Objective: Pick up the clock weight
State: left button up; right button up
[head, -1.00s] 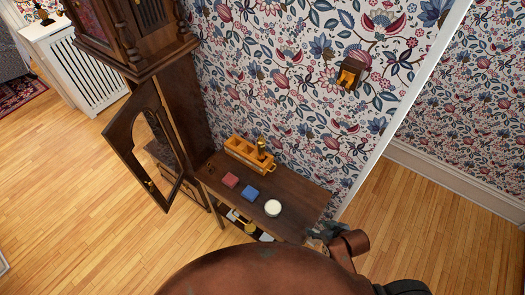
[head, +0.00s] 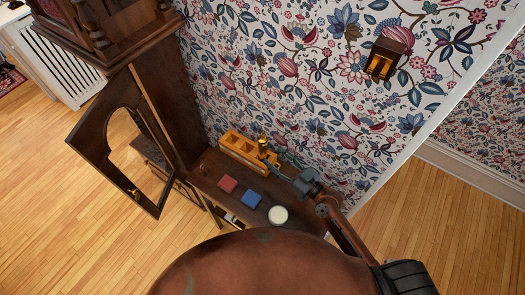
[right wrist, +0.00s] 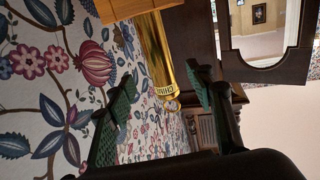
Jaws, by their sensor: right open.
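The clock weight is a brass cylinder (head: 262,142) standing in one end of the orange wooden rack (head: 238,146) on the dark side table. In the right wrist view the weight (right wrist: 157,55) carries a band of dark lettering, partly readable, and a small ring at its end. My right gripper (head: 274,160) is open beside the weight, above the table. In the right wrist view the weight's ringed end shows between the two spread fingers of the right gripper (right wrist: 160,82); I cannot tell whether they touch it. My left gripper is not in view.
A small wooden box (head: 384,58) hangs on the papered wall.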

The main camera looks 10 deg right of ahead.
aim_at(266, 156)
notch_tip(266, 156, down, 5)
jog(key=shift+f+b, duration=0.2)
jog(key=shift+b, duration=0.85)
jog(key=shift+w+a+r+p, duration=0.2)
jog(key=shift+w+r+p, duration=0.15)
jog(key=shift+w+p, duration=0.05)
jog(key=shift+w+a, duration=0.15)
jog(key=p+x, duration=0.2)
jog(key=x, duration=0.3)
jog(key=shift+w+a, duration=0.15)
jog(key=shift+w, duration=0.1)
jog(key=shift+w+a, duration=0.2)
jog(key=shift+w, duration=0.05)
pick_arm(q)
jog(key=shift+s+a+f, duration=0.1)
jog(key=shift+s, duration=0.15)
pick_arm(e)
grip_shut()
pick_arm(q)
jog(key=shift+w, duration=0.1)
